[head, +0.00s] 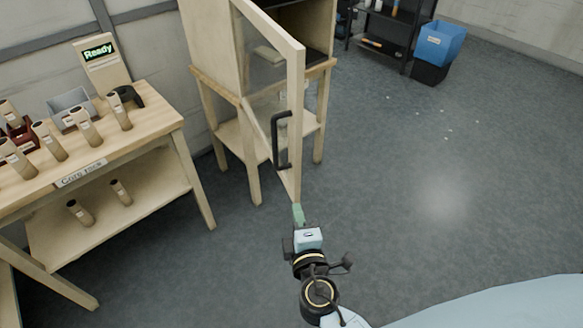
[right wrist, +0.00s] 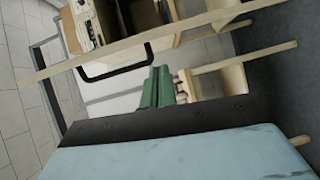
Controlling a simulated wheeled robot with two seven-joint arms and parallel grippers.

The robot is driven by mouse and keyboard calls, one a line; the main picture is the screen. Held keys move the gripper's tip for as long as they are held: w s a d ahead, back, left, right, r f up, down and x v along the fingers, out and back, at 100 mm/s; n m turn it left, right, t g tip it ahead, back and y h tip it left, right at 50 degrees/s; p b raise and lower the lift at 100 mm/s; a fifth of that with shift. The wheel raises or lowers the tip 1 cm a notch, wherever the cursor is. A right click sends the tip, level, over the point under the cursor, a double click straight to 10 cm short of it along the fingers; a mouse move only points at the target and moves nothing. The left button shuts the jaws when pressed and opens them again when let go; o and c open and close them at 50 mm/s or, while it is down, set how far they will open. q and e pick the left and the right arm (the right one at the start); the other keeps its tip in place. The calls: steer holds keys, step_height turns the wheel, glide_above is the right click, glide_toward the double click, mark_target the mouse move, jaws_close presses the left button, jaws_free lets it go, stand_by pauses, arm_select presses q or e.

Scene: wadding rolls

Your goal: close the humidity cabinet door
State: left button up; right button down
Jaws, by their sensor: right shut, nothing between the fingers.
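The humidity cabinet (head: 212,40) stands on a wooden stand at the top middle of the head view. Its glazed, wood-framed door (head: 297,75) is swung open toward me. A dark bar handle (head: 277,140) is on the door's face. My right gripper (head: 298,212) is at the lower free end of the door, close below its bottom corner. I cannot tell whether it touches the door. In the right wrist view its green fingers (right wrist: 157,88) are together and empty, with the door frame (right wrist: 150,38) and the handle (right wrist: 88,76) beyond them. My left gripper is not in view.
A wooden bench (head: 160,108) with several cardboard tubes, a grey bin (head: 70,101) and a "Ready" display (head: 98,52) stands at the left. A dark shelf (head: 388,40) and a blue bin (head: 438,43) are at the back right. The floor on the right is clear.

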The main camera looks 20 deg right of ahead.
mark_target(293, 170)
steer(key=shift+t, duration=0.5)
steer(key=w+d+r, duration=0.1)
steer(key=w, duration=0.2)
steer(key=w+r+p, duration=0.1)
steer(key=w, duration=0.2)
steer(key=w+d+r, duration=0.1)
steer(key=w, duration=0.3)
steer(key=shift+d+r+p, duration=0.3)
steer(key=shift+r+p, duration=0.05)
steer(key=shift+p, duration=0.05)
steer(key=shift+d, duration=0.15)
